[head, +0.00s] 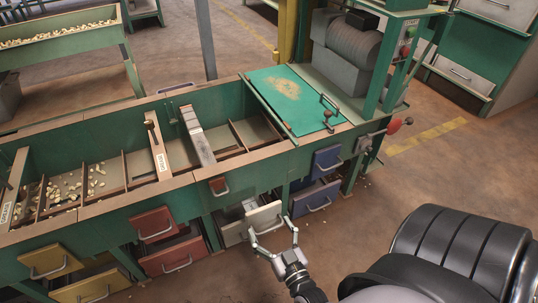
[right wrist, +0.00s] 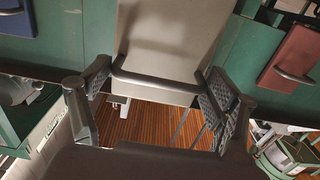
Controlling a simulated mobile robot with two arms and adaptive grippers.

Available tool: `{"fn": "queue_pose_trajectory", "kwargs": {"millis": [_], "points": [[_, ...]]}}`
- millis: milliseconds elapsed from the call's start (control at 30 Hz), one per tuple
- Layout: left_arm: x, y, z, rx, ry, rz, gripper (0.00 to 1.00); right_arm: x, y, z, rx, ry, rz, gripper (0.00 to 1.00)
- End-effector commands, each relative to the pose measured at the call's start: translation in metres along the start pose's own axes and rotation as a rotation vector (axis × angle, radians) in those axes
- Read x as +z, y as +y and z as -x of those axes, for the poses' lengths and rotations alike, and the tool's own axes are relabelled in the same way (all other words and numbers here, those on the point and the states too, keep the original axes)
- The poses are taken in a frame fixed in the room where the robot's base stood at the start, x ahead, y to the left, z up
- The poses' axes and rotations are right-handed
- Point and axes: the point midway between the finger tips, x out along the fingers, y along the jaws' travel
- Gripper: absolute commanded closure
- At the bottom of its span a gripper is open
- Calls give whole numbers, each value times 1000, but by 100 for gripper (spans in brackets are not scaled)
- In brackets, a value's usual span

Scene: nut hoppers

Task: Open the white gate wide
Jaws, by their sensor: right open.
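The white gate (head: 264,216) is a pale panel low on the front of the green hopper bench. In the head view it stands out from the bench front, so it looks at least partly open. In the right wrist view the gate (right wrist: 168,40) fills the upper middle, with its dark bar handle (right wrist: 158,86) along the near edge. My right gripper (head: 272,232) is open at the gate's handle. In the right wrist view its fingers (right wrist: 155,82) lie on either side of the handle; contact is unclear. My left gripper is not in view.
Red gates (head: 153,223) are left of the white one and blue gates (head: 327,158) are right of it. Another pale panel (head: 234,234) sits lower left. Hopper compartments hold nuts at the left. The floor (head: 390,180) right of the bench is clear.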

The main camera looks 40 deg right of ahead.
Motion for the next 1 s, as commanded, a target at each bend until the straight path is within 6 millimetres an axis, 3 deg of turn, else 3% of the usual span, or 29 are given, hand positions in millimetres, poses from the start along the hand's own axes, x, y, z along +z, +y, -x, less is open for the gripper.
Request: {"fn": "queue_pose_trajectory", "kwargs": {"millis": [33,400,600,1000], "points": [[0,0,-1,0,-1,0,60,6,-6,29,-8,-20,-6,4],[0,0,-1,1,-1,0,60,5,-3,98,-4,-18,-3,4],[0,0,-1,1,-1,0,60,5,-2,112,-4,-16,-3,4],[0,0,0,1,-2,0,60,5,-1,113,-3,-16,-2,4]]}}
